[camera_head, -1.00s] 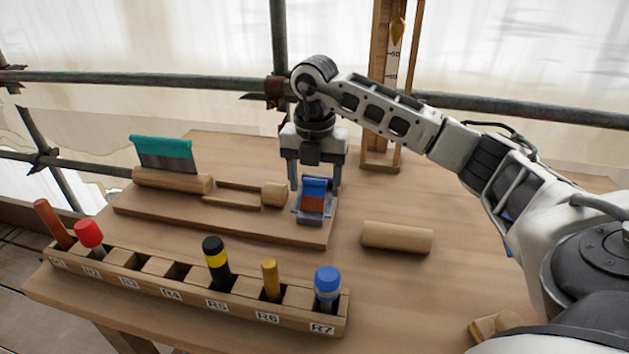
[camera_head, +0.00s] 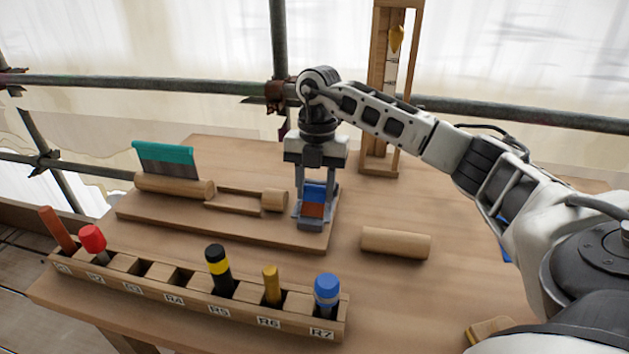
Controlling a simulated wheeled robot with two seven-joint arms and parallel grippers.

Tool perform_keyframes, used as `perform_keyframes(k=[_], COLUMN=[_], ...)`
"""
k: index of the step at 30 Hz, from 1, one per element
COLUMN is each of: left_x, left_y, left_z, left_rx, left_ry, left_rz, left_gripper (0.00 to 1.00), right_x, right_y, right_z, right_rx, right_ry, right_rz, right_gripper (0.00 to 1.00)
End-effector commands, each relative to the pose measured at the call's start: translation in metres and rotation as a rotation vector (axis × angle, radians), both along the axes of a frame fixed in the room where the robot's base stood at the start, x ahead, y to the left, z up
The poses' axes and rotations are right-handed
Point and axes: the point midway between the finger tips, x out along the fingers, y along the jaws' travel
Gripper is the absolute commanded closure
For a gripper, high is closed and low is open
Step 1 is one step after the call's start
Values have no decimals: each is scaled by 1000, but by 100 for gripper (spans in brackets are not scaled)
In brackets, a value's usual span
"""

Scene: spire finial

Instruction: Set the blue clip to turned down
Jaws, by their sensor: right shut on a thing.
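The blue clip (camera_head: 315,191) sits on a small grey holder at the right end of a wooden board, with a red-brown face below its blue top. My right gripper (camera_head: 315,205) points down over it, with one finger on each side, and is shut on the clip. The fingers hide the clip's sides, and its exact tilt is hard to tell. My left gripper is not in view.
A rack (camera_head: 190,295) with several coloured tools stands in front. A teal-topped scraper (camera_head: 165,158) stands at the board's left. A loose wooden cylinder (camera_head: 395,243) lies to the right. A wooden frame (camera_head: 380,165) stands behind.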

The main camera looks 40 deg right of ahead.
Motion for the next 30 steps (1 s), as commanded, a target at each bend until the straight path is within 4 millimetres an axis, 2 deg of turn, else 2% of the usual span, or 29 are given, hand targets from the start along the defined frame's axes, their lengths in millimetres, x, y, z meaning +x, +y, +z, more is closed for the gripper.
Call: perform_keyframes(k=[1, 5, 15, 30], left_x=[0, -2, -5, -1], left_y=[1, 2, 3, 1], left_z=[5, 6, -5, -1], left_rx=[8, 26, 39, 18], left_ry=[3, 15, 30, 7], left_rz=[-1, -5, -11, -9], left_gripper=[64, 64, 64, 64], right_x=[1, 4, 10, 12], right_y=[-2, -6, -12, -15], right_z=[3, -1, -15, -20], right_rx=[28, 108, 285, 376], right_ry=[26, 89, 226, 297], right_rz=[-6, -5, -2, 0], right_gripper=[82, 82, 82, 82])
